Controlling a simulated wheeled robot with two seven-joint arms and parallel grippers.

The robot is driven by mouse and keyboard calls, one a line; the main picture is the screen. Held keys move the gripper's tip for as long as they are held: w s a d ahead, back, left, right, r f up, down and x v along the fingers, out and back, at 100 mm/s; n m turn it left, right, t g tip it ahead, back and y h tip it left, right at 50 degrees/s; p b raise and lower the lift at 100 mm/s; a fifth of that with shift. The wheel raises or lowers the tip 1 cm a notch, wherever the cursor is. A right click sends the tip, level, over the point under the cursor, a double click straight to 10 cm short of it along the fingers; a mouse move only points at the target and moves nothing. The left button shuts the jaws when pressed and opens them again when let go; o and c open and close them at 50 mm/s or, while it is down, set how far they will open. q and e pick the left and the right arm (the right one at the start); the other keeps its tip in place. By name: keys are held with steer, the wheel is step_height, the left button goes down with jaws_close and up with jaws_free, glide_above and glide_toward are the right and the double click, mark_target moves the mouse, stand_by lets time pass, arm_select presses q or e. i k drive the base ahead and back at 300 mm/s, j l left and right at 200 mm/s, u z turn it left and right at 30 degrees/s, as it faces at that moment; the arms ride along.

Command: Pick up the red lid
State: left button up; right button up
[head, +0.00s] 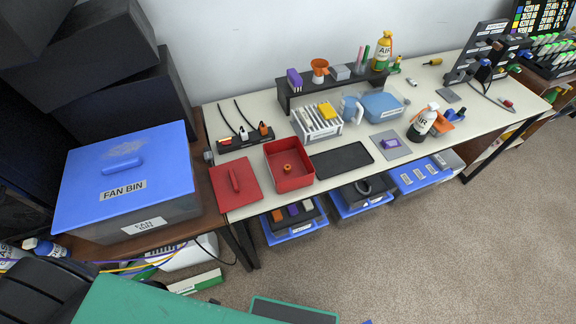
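The red lid (229,196) is a flat square plate with a raised bar handle along its middle. In the head view it lies flat near the front left of the cream-topped table, handle up. The open red box (293,184) stands just to its right and has a small orange item inside. The lid is beside the box, not on it. Neither of my grippers shows in this view.
A blue-lidded fan bin (124,168) stands left of the lid. A power strip (245,140) with cables lies behind it. A black mat (342,161) lies right of the red box, with a white rack (318,127) behind. Carpet (400,260) in front is mostly clear.

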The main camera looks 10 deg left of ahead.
mark_target(235, 184)
steer(key=u, duration=0.95)
